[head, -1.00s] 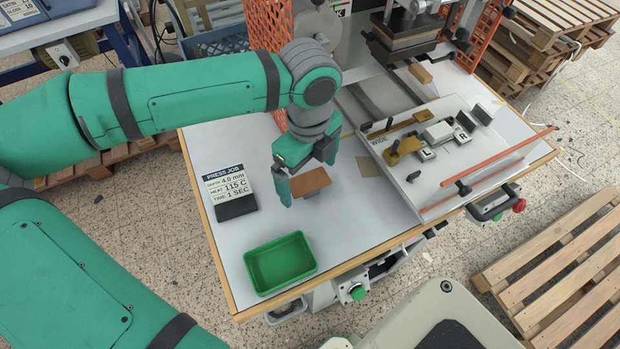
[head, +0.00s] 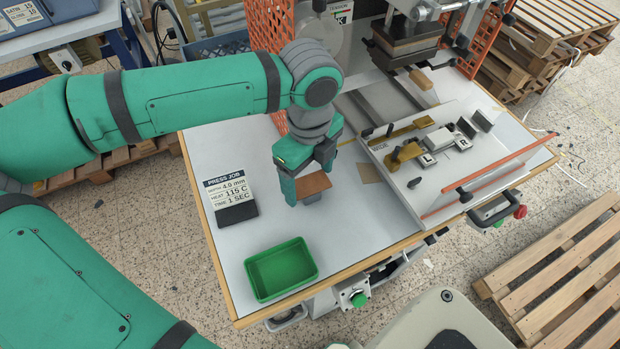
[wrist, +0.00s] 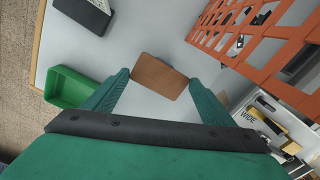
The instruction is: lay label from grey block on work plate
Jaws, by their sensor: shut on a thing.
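The label (head: 314,184) is a flat brown rectangle lying on the small grey block (head: 312,199), which is mostly hidden under it. My gripper (head: 308,188) is down at the block, shut on the label. In the wrist view the label (wrist: 160,76) sits between the two green fingertips, one at each short side. I cannot tell a gap between label and block. The work plate (head: 436,180) is the pale plate on the press table to the right, bearing brass-coloured pieces and small blocks marked L and R. It is apart from my gripper.
A green tray (head: 282,270) stands at the table's front. A press job card (head: 226,190) stands at the left. An orange mesh guard (head: 268,40) rises behind my gripper. A thin tan square (head: 368,173) lies between block and plate. An orange bar (head: 508,162) edges the plate's right side.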

